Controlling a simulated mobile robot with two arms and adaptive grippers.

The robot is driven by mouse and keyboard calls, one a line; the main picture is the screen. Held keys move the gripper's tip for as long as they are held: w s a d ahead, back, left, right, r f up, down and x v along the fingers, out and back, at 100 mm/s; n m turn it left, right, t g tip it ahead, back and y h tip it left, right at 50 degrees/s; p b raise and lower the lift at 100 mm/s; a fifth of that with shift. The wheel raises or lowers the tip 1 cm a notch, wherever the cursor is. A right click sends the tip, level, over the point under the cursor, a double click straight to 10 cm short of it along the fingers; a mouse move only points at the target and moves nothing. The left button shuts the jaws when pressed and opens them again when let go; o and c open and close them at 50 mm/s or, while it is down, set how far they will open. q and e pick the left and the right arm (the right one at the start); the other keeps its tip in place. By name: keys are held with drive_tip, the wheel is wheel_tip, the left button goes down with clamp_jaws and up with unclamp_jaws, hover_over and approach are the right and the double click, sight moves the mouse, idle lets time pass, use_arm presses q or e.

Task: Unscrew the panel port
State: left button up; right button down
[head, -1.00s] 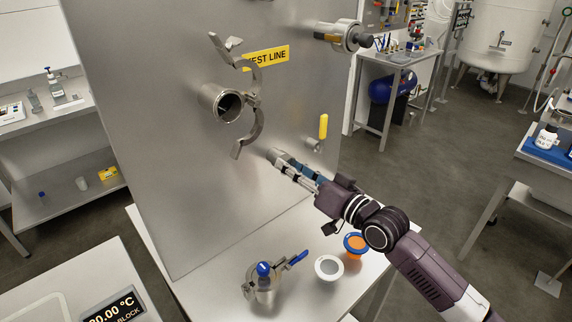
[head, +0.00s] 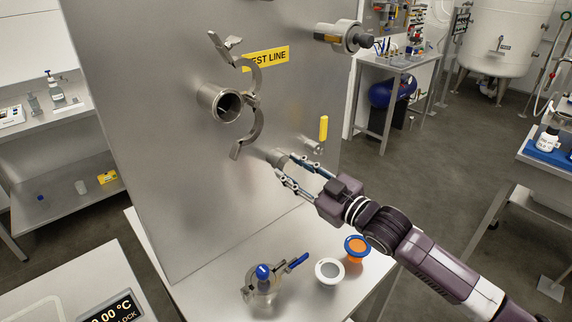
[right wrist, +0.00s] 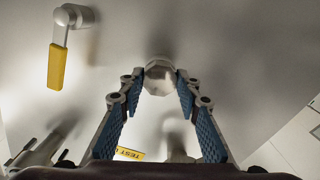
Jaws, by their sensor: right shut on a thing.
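The panel port is a small grey faceted cap (head: 276,157) on the steel panel, below the open clamp. In the right wrist view the faceted cap (right wrist: 159,77) sits between the fingertips. My right gripper (head: 282,164) is shut on the cap, with one finger on each side of it; its blue-padded fingers also show in the right wrist view (right wrist: 158,87). The fingers partly cover the cap in the head view. My left gripper is not in view.
An open pipe stub (head: 222,104) with an open clamp (head: 256,118) juts from the panel (head: 180,180). A yellow-handled valve (head: 323,128) is right of the cap.

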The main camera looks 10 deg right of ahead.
drive_tip(key=shift+f+n, duration=0.1)
drive_tip(key=shift+n, duration=0.2)
drive_tip(key=n, duration=0.5)
drive_tip(key=c, duration=1.7)
unclamp_jaws()
